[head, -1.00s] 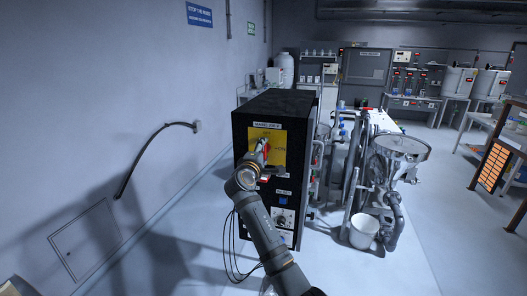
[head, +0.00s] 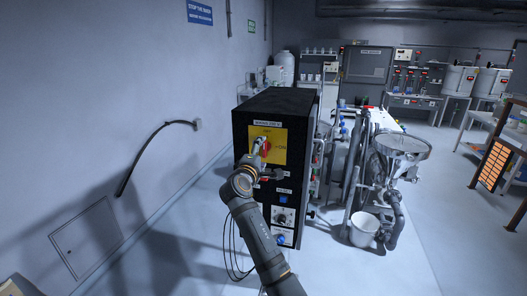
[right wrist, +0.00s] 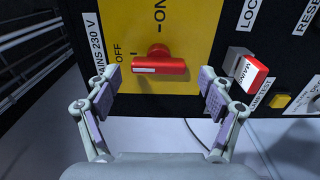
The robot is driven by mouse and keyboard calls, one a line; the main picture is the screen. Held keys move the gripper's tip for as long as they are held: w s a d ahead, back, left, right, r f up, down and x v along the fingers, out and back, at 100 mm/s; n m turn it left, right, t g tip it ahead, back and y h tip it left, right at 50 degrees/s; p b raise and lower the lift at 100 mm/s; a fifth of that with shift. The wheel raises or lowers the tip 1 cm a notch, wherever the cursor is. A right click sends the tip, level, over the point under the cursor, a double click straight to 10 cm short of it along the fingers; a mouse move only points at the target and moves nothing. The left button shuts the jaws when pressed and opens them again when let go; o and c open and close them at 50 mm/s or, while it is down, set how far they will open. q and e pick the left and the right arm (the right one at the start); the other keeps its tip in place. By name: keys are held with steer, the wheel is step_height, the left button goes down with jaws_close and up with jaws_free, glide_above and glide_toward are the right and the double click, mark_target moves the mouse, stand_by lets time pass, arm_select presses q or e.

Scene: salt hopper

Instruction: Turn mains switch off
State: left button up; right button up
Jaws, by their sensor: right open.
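The mains switch is a red handle (right wrist: 160,64) on a yellow plate (right wrist: 185,25). In the right wrist view the handle lies level, with its white stripe at the end towards the OFF mark; ON is at the top of that view. In the head view the red handle (head: 265,148) shows on the black cabinet (head: 290,108), partly behind my gripper. My right gripper (right wrist: 160,80) is open and empty. Its two fingers stand to either side of the handle, clear of it. My left gripper is not in view.
A red and white tag block marked MAINS (right wrist: 250,72) sits near the right finger. A yellow button (right wrist: 280,101) lies beyond it. In the head view a steel hopper (head: 402,146) and a white bucket (head: 363,230) stand right of the cabinet.

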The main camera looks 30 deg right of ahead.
steer(key=v, duration=0.4)
steer(key=shift+s+a, duration=0.25)
